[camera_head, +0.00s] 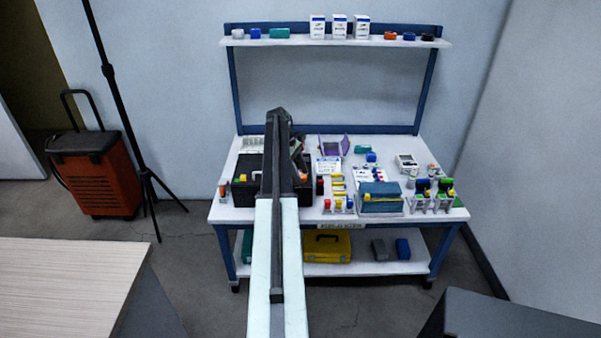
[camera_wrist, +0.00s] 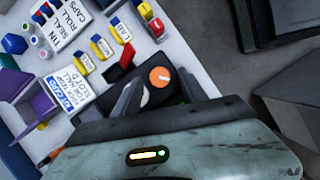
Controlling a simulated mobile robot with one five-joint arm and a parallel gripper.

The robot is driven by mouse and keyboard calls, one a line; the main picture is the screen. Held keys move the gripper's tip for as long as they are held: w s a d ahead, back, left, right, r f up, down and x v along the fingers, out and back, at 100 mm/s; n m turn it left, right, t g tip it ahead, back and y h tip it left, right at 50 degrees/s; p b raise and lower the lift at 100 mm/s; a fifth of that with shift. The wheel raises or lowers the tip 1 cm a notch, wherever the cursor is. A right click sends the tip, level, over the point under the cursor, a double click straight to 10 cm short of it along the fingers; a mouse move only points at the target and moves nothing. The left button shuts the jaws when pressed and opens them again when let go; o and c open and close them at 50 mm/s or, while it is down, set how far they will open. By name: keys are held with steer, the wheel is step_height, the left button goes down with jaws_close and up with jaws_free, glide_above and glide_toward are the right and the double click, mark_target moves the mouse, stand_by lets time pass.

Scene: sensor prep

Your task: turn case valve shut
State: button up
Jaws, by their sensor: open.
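The case valve, an orange round knob (camera_wrist: 160,76) with a pale mark on it, shows in the wrist view on the black case (camera_wrist: 120,75). The case (camera_head: 242,192) also shows in the head view at the bench's left, partly hidden behind my arm. My gripper (camera_wrist: 159,84) is open, with one dark finger on each side of the knob in the picture. I cannot tell whether the fingers touch it. A small white round part sits close to the left finger. In the head view my arm hides the fingertips.
A purple open box (camera_wrist: 38,105) lies farther left. The white workbench (camera_head: 300,210) has a shelf above. A wooden table (camera_head: 65,285) stands at the front left.

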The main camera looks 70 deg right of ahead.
steer(key=p+v, duration=0.6)
steer(key=v, duration=0.1)
steer(key=shift+r, duration=0.2)
steer(key=shift+w, duration=0.1)
